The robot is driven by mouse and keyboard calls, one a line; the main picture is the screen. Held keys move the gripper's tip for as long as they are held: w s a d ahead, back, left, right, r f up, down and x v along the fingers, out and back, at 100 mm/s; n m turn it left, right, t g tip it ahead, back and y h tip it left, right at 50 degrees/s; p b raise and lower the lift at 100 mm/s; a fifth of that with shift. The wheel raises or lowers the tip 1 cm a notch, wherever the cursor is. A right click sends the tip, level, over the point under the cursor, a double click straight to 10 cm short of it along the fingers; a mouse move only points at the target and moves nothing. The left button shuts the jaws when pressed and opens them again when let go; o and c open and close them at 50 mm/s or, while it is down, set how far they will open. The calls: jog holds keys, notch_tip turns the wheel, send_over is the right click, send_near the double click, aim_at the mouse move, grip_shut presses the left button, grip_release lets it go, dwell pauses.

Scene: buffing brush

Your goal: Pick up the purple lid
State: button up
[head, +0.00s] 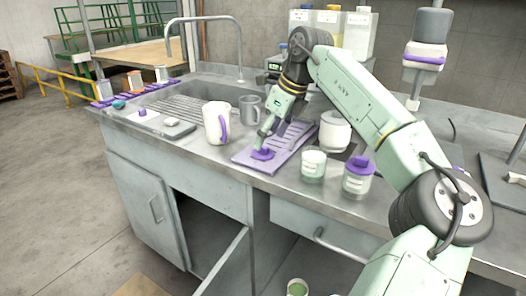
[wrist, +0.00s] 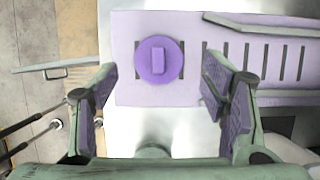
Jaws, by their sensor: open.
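The purple lid (wrist: 158,60) is a round disc with a raised bar-shaped handle. It lies on a pale purple slotted mat (wrist: 130,92), near its left end in the wrist view. In the head view the lid (head: 262,155) sits at the front of the mat (head: 243,164). My gripper (wrist: 160,90) is open and empty, its purple-padded fingers wide apart, with the lid ahead of them and between their lines. In the head view my gripper (head: 268,140) is just above the lid, partly hiding it; I cannot tell whether it touches.
A white mug (head: 215,124) with a purple handle and a grey mug (head: 250,108) stand left of the mat. A glass jar (head: 313,165), a purple-lidded jar (head: 357,178) and a white container (head: 334,132) stand to the right. An open cabinet door (head: 226,268) hangs below.

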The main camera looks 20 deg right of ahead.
aim_at(263, 147)
jog(key=x, duration=0.3)
jog(key=shift+a+f, duration=0.15)
jog(key=c, duration=1.2)
